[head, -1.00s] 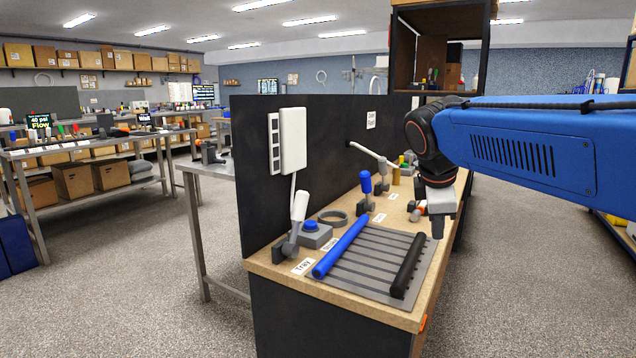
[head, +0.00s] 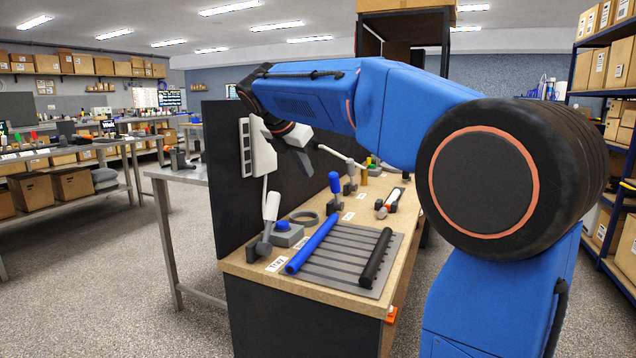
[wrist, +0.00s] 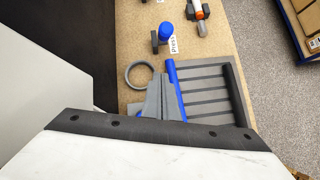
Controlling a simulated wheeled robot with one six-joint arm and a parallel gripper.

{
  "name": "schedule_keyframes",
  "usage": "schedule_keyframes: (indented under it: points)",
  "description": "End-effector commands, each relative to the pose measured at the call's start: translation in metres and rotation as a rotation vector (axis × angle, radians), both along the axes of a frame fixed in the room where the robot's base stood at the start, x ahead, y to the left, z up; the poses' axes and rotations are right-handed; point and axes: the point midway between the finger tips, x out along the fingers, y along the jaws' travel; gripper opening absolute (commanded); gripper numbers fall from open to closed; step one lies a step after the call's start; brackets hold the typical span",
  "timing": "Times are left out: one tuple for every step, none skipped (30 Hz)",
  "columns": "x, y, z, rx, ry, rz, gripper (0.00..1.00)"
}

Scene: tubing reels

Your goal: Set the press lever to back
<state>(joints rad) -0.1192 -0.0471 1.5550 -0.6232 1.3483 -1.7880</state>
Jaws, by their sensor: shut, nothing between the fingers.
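The press lever (head: 335,183) has a blue handle on a dark grey base and stands about upright on the wooden bench, behind the slotted tray. In the wrist view the blue lever (wrist: 165,35) has a label reading "Press" (wrist: 174,44) beside it.
The slotted tray (head: 345,255) carries a blue tube (head: 312,245) and a black tube (head: 376,257). A dark partition (head: 222,180) borders the bench.

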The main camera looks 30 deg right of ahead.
Motion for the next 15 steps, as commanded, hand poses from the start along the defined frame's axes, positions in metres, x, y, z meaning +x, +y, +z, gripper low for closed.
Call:
schedule_keyframes:
  points:
    - [0.0, 0.0, 0.0, 0.0, 0.0, 0.0, 0.0]
    - [0.0, 0.0, 0.0, 0.0, -0.001, -0.001, 0.0]
    - [0.0, 0.0, 0.0, 0.001, 0.0, -0.001, 0.0]
    - [0.0, 0.0, 0.0, 0.001, 0.0, -0.001, 0.0]
    - [0.0, 0.0, -0.001, 0.001, 0.0, -0.001, 0.0]
    - [0.0, 0.0, -0.001, 0.001, 0.0, -0.001, 0.0]
    - [0.0, -0.001, -0.002, 0.001, 0.0, -0.001, 0.0]
    - [0.001, -0.002, -0.003, 0.001, 0.001, -0.001, 0.0]
    - [0.002, -0.004, -0.006, 0.001, 0.001, -0.001, 0.0]
    - [0.003, -0.005, -0.008, 0.001, 0.001, -0.002, 0.0]
    - [0.004, -0.007, -0.011, 0.001, 0.001, -0.002, 0.0]
    - [0.006, -0.01, -0.015, 0.001, 0.001, -0.003, 0.0]
    - [0.007, -0.012, -0.018, 0.001, 0.001, -0.003, 0.0]
    - [0.008, -0.015, -0.022, 0.001, 0.003, -0.004, 0.0]
    - [0.011, -0.019, -0.028, 0.001, 0.003, -0.004, 0.0]
